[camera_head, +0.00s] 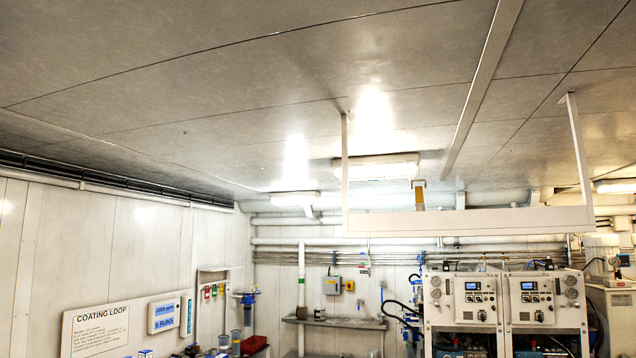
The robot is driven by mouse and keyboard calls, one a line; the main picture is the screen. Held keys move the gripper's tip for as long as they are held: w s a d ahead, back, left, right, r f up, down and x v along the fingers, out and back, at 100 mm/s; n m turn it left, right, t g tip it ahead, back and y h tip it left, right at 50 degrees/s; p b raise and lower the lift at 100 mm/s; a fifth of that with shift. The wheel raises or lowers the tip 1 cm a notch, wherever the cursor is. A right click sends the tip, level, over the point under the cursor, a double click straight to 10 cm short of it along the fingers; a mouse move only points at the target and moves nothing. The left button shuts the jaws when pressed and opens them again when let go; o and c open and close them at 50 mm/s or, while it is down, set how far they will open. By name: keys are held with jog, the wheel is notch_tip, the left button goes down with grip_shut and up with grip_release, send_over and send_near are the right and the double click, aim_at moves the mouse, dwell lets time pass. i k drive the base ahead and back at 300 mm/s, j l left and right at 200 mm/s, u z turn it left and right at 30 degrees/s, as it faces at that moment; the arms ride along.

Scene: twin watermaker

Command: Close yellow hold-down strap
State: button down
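A short upright yellow piece (419,196) with a pale top shows just above a white hanging beam (470,221) near the ceiling. It may be the yellow hold-down strap, but it is too small to tell, and I cannot tell whether it is open or closed. My gripper is not in view.
Two uprights hang the beam from the ceiling. Below it at the right stand two machines with panels (475,297) (533,298). A shelf (335,322) runs along the back wall. A "COATING LOOP" board (95,330) is on the left wall. The floor is out of view.

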aim_at(419, 191)
jog(key=j+u, duration=0.35)
jog(key=i+j+u, duration=0.1)
jog(key=j+u, duration=0.3)
jog(key=i+j+u, duration=0.3)
jog(key=j, duration=0.2)
jog(key=i+j+u, duration=0.25)
jog(key=j, duration=0.2)
jog(key=i+j+z, duration=0.15)
jog(key=i+j, duration=0.2)
jog(key=i, duration=0.2)
jog(key=i+j+z, duration=0.15)
jog(key=i+j, duration=0.25)
jog(key=i, duration=0.15)
jog(key=i+l+z, duration=0.15)
jog(key=z, duration=0.25)
jog(key=i+z, duration=0.5)
jog(key=z, duration=0.25)
jog(key=i+z, duration=0.25)
jog(key=z, duration=0.15)
jog(key=i+z, duration=0.4)
jog(key=i+j+z, duration=0.15)
jog(key=z, duration=0.25)
jog(key=i+j+z, duration=0.65)
jog(key=z, duration=0.15)
jog(key=i+j+z, duration=0.2)
jog(key=z, duration=0.2)
jog(key=i+j+z, duration=0.15)
jog(key=j+z, duration=0.25)
jog(key=i+j+z, duration=0.1)
jog(key=j+z, duration=0.75)
